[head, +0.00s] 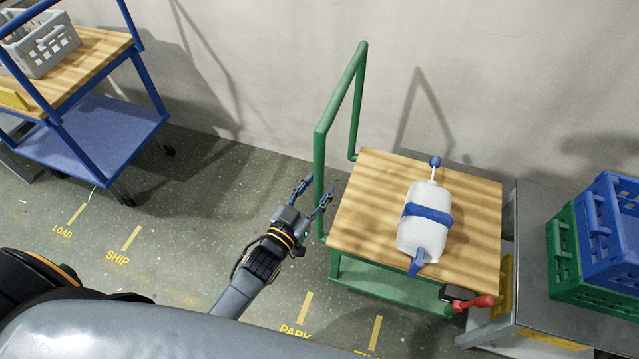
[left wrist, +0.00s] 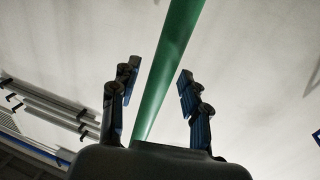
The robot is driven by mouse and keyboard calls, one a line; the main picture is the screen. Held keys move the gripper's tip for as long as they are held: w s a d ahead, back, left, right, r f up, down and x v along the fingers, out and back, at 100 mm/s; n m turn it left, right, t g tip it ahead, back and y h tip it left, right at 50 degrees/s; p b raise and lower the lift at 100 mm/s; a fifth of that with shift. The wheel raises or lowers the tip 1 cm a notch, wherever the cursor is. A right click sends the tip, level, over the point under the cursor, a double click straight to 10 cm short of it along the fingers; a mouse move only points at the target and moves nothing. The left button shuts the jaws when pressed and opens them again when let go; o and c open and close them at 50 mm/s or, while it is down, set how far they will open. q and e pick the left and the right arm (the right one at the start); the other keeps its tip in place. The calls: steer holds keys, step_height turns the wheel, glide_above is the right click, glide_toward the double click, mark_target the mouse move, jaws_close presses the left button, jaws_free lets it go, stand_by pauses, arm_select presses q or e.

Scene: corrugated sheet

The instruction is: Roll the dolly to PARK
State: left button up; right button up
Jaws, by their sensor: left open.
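The dolly is a green-framed cart with a wooden top (head: 370,215) and a tall green push handle (head: 319,165) at its left end. It stands against the wall, right of centre. My left gripper (head: 311,190) is open at the handle's near upright. In the left wrist view the green upright (left wrist: 172,70) runs between the two open fingers (left wrist: 158,95), with gaps on both sides. The yellow PARK label (head: 295,331) and its floor line (head: 303,308) lie in front of the dolly's left part. My right gripper is not in view.
A white container with a blue band (head: 420,240) lies on the dolly top. A red-handled tool (head: 473,301) sits at its front right edge. A grey table (head: 545,310) with blue and green crates (head: 615,220) stands close on the right. A blue cart (head: 105,140) stands left; floor between is clear.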

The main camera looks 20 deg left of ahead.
arm_select(q)
steer(key=shift+w+d, duration=0.15)
steer(key=shift+w, duration=0.5)
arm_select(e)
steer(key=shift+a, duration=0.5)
arm_select(q)
steer(key=c, duration=1)
jaws_close()
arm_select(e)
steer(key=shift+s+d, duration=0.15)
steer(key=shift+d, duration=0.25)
